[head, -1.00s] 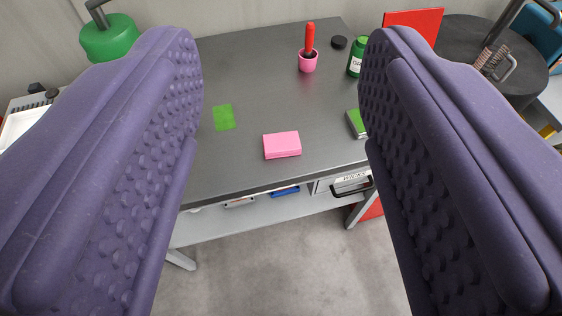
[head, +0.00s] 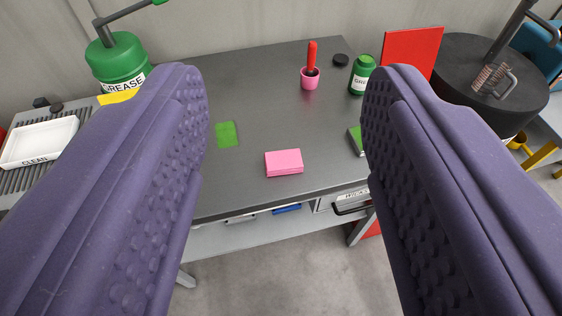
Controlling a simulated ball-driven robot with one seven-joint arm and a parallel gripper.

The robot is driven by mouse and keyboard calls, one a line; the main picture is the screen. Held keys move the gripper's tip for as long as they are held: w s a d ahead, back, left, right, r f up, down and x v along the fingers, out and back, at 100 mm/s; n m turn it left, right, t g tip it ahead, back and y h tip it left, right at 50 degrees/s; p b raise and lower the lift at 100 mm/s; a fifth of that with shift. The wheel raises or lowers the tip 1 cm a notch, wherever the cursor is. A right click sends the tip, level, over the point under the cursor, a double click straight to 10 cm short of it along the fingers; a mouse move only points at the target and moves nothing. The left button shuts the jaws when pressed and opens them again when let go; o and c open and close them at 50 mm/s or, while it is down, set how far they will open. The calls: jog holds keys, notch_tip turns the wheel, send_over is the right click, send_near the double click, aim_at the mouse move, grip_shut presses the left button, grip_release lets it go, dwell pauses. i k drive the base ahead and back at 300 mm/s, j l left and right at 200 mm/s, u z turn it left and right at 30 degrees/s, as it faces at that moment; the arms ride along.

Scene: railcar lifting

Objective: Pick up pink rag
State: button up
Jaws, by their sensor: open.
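The pink rag (head: 284,162) is a folded, flat rectangular block. It lies on the dark grey tabletop (head: 255,85) near the table's front edge. My gripper (head: 282,80) has two purple, studded fingers spread wide, one on each side of the picture. It is open and empty. The rag shows in the gap between the fingers, lower than the fingertips in the picture, and nothing touches it. The rag is in full view.
A green patch (head: 227,134) lies left of the rag, and a green block (head: 356,141) lies right, partly behind my finger. Behind stand a pink cup (head: 310,80) with a red handle and a green bottle (head: 361,75). A green grease can (head: 117,62) and white tray (head: 38,142) are left.

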aim_at(279, 163)
jog(key=i+l+u, duration=0.3)
jog(key=i+l, duration=0.35)
jog(key=i+l+u, duration=0.25)
jog(key=i+l, duration=0.5)
jog(key=l, duration=0.1)
